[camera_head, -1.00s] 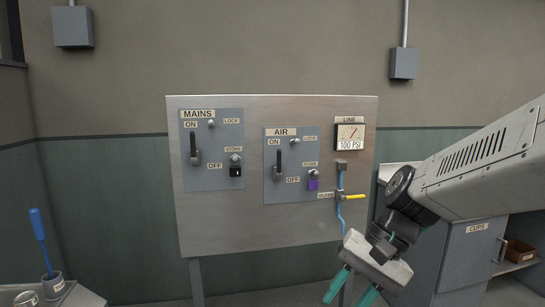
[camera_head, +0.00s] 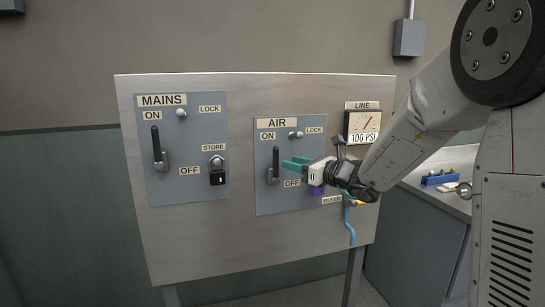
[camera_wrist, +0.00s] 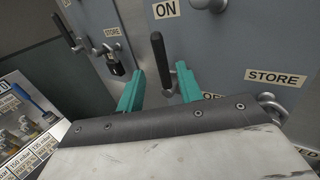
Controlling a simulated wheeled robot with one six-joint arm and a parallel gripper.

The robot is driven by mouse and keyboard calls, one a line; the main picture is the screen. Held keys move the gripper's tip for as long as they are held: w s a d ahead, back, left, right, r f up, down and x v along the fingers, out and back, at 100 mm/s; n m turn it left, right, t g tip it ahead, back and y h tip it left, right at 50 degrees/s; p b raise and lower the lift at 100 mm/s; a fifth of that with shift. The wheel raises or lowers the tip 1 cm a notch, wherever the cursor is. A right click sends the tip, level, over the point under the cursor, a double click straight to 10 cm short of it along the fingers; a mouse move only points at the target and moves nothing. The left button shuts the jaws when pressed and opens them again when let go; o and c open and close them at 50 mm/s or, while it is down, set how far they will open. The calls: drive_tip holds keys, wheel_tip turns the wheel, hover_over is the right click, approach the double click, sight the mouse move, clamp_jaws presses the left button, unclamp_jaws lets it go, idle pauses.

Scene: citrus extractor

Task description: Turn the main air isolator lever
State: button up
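The air isolator lever (camera_head: 275,160), a black handle on a grey pivot, stands upright at ON on the AIR plate (camera_head: 264,203). My gripper (camera_head: 289,161) is just right of the lever, its teal fingers open and pointing left toward it. In the wrist view the lever (camera_wrist: 158,52) shows in the gap between the two open fingers (camera_wrist: 160,74). The lever does not look gripped; I cannot tell whether a finger touches it. The purple padlock (camera_head: 317,190) at the AIR store point is partly hidden by my gripper.
The MAINS lever (camera_head: 157,146), also at ON, and a black padlock (camera_head: 217,174) are to the left. The line gauge (camera_head: 362,125) reads 100 PSI at upper right. A counter (camera_head: 432,195) stands at right.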

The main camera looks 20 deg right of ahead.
sight(276, 176)
drive_tip(key=x, duration=0.7)
drive_tip(key=shift+w+a, duration=0.1)
drive_tip(key=shift+w, duration=0.15)
clamp_jaws()
